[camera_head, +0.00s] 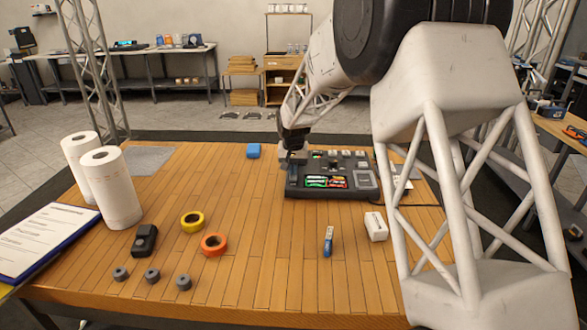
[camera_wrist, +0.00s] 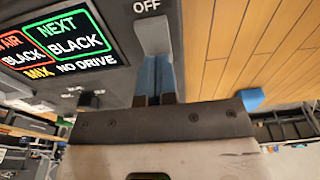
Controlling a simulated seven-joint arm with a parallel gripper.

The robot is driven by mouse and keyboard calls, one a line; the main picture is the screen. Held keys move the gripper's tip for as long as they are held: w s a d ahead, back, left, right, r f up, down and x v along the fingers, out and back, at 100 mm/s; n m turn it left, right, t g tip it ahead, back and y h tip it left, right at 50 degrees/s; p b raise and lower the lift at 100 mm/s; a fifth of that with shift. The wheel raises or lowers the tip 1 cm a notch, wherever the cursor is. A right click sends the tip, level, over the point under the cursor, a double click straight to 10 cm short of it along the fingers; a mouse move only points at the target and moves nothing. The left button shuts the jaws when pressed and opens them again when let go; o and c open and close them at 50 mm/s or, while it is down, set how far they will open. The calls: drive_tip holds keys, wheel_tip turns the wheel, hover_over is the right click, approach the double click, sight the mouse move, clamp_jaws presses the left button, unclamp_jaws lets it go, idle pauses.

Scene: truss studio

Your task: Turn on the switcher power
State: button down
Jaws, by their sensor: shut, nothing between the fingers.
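The switcher (camera_head: 325,193) is a dark console on the wooden table, with green and red lit buttons and a small grey panel. My gripper (camera_head: 294,172) is over its left end, pointing down. In the wrist view, the switcher (camera_wrist: 117,12) has a grey power lever (camera_wrist: 152,36) beside the label "OFF". The blue fingers of my gripper (camera_wrist: 157,62) are shut with nothing between them, right at the lever's near end. I cannot tell whether they touch it. The lit screen (camera_wrist: 62,42) reads "BLACK", "NEXT", "MIX" and "NO DRIVE".
A blue block (camera_head: 253,151) stands left of the switcher. Two paper rolls (camera_head: 111,188), yellow tape (camera_head: 192,222), orange tape (camera_head: 214,244) and a white box (camera_head: 376,226) are on the table (camera_head: 270,270). The table in front of the switcher is mostly clear.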

sight(293, 179)
drive_tip(key=shift+s+f, duration=0.15)
drive_tip(key=shift+f, duration=0.05)
drive_tip(key=shift+s, duration=0.3)
drive_tip(key=shift+s+r, duration=0.3)
drive_tip(key=shift+r, duration=0.15)
idle(0.4)
wheel_tip(293, 179, up, 14)
drive_tip(key=s, duration=0.1)
drive_tip(key=shift+s, duration=0.35)
drive_tip(key=shift+w, duration=0.15)
idle(0.4)
drive_tip(key=shift+w+f, duration=0.2)
drive_tip(key=shift+w, duration=0.3)
drive_tip(key=shift+f, duration=0.1)
